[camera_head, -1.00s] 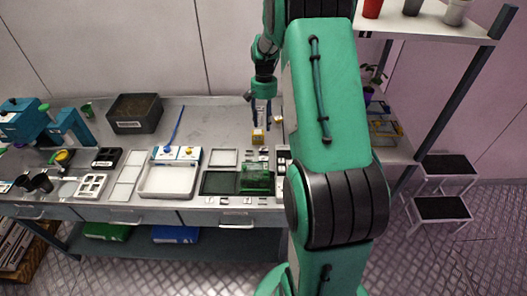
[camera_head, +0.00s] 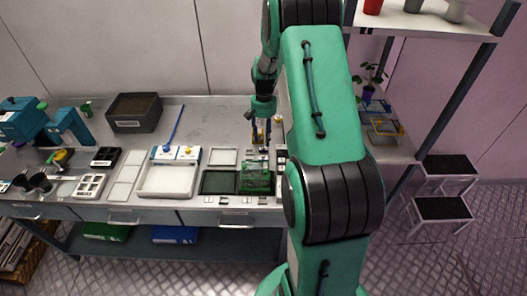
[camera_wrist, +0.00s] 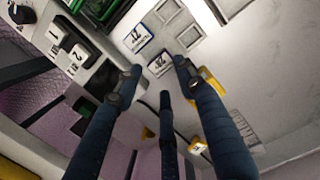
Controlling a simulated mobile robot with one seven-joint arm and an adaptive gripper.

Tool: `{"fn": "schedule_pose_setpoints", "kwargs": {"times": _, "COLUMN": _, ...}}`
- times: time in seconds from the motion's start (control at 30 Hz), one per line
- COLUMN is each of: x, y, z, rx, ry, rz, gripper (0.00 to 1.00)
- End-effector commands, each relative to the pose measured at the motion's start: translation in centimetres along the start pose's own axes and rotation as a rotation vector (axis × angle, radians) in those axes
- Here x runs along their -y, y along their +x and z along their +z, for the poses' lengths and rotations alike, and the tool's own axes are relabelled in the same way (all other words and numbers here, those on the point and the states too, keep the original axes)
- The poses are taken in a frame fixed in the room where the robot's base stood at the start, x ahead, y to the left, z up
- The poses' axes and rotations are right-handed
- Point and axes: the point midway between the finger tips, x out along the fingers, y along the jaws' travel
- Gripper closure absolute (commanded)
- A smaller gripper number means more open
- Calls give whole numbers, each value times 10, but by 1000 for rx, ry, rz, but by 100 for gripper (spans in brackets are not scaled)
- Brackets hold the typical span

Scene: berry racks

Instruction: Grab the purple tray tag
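My gripper (camera_wrist: 158,78) is open in the wrist view, its dark blue fingers apart and nothing clearly held. A small white tag with a dark bluish border and dark print (camera_wrist: 158,64) lies just beyond the fingertips, and a similar tag (camera_wrist: 137,38) lies above it in the picture. I cannot tell whether either border is purple. In the head view my gripper (camera_head: 261,140) points down over the bench, behind the green transparent box (camera_head: 256,178). The small tags there are too small to read, and my arm hides part of the bench.
Yellow items (camera_wrist: 209,80) lie close to the right fingertip. White blocks marked 1 and 2 (camera_wrist: 70,52) stand at the left of the wrist view. In the head view a white tray (camera_head: 168,181) and a dark bin (camera_head: 135,112) stand further left.

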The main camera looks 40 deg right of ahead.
Motion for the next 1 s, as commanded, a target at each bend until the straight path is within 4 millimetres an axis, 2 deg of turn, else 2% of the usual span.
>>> {"fn": "schedule_pose_setpoints", "kwargs": {"times": 0.4, "x": 0, "y": 4, "z": 0, "rx": 0, "ry": 0, "rz": 0, "gripper": 61}}
{"fn": "schedule_pose_setpoints", "kwargs": {"times": 0.8, "x": 1, "y": 45, "z": -1, "rx": 3, "ry": 0, "rz": 0, "gripper": 61}}
{"fn": "schedule_pose_setpoints", "kwargs": {"times": 1.0, "x": 1, "y": 53, "z": -2, "rx": 0, "ry": 0, "rz": 0, "gripper": 61}}
